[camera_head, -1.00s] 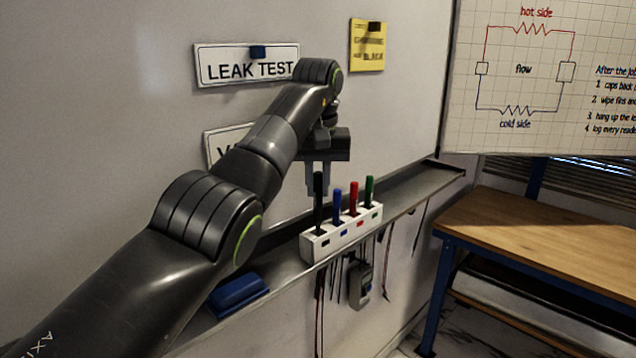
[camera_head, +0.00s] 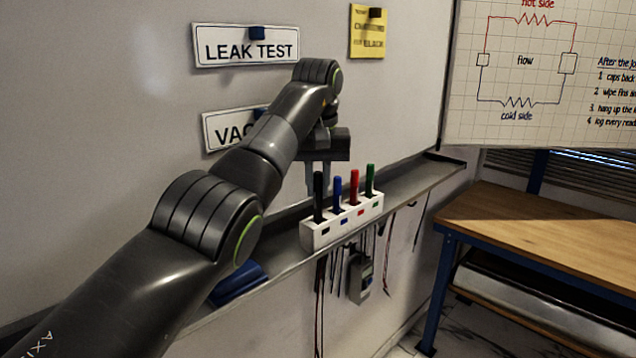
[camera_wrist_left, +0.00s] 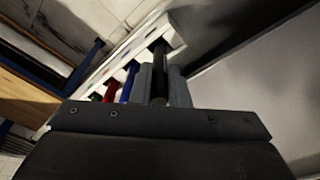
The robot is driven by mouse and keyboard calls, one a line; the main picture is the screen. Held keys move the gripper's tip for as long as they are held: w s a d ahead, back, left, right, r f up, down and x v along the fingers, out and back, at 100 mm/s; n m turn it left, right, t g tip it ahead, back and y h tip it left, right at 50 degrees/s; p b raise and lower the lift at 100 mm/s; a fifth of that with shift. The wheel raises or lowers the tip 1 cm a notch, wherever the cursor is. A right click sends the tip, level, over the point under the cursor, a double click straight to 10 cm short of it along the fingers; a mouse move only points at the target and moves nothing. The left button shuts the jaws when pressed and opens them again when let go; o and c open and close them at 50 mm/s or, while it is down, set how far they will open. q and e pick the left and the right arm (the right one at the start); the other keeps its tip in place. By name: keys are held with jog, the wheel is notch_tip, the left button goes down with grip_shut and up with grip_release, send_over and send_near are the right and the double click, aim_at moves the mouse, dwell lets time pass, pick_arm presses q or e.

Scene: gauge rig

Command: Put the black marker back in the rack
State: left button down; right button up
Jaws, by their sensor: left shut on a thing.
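The black marker (camera_head: 319,204) stands upright at the leftmost slot of the white rack (camera_head: 345,229), its lower end hidden by the rack. It also shows in the left wrist view (camera_wrist_left: 159,72). My left gripper (camera_head: 319,187) is shut on the black marker, just above and behind the rack. In the left wrist view my left gripper's fingers (camera_wrist_left: 161,88) lie on both sides of the marker. A blue marker (camera_head: 337,193), a red marker (camera_head: 354,187) and a green marker (camera_head: 370,180) stand in the other slots. My right gripper is out of view.
The rack sits on a grey ledge (camera_head: 415,180) below a whiteboard. A blue block (camera_head: 240,284) lies on the ledge at left, partly behind my arm. A grey handheld device (camera_head: 361,276) and cables hang below. A wooden bench (camera_head: 550,240) stands at right.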

pick_arm(q)
jog(key=c, duration=1.3)
grip_release()
jog(key=shift+o, duration=0.2)
jog(key=o, duration=0.5)
notch_tip(320, 180, up, 10)
jog(key=p, duration=1)
